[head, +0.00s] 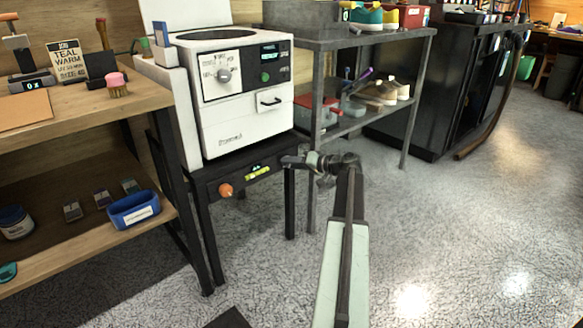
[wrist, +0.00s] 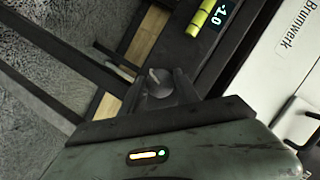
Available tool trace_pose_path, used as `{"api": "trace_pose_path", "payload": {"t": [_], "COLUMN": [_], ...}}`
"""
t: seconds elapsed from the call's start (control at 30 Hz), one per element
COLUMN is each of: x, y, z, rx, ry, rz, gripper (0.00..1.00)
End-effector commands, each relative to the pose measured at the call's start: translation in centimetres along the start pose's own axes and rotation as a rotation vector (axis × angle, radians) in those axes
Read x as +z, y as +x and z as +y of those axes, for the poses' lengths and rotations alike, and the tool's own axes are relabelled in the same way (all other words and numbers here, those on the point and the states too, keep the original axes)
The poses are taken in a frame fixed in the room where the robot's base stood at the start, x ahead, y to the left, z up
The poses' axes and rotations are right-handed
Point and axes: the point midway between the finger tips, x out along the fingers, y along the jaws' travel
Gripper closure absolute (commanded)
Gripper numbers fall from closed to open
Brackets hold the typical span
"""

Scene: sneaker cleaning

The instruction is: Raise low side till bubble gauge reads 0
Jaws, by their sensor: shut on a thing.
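A white machine (head: 243,100) stands on a black stand (head: 240,168). On the stand's front rail is a yellow-green bubble gauge (head: 258,172); the wrist view shows its vial (wrist: 200,22) and a display (wrist: 221,13) that appears to read -1.0. An orange knob (head: 226,190) is at the rail's left end. My gripper (head: 292,161) is at the rail's right end. In the wrist view it is shut on a grey knob (wrist: 157,80), which is partly hidden by the jaws.
A wooden workbench (head: 90,112) with a blue bin (head: 134,209) on its lower shelf stands at left. A grey metal rack (head: 320,75) with shoes is just behind my gripper. Open speckled floor (head: 430,220) lies in front and to the right.

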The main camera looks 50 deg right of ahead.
Motion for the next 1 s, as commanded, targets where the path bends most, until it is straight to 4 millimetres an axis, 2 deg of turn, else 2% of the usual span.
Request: {"api": "trace_pose_path", "payload": {"t": [0.07,0.5,1.0], "x": [0.2,0.25,0.07], "y": [0.09,0.11,0.01], "z": [0.49,0.46,0.26], "rx": [-0.025,-0.163,-0.225], "ry": [0.064,0.397,0.55], "rz": [-0.005,-0.02,-0.025], "gripper": [1.0,1.0,1.0]}}
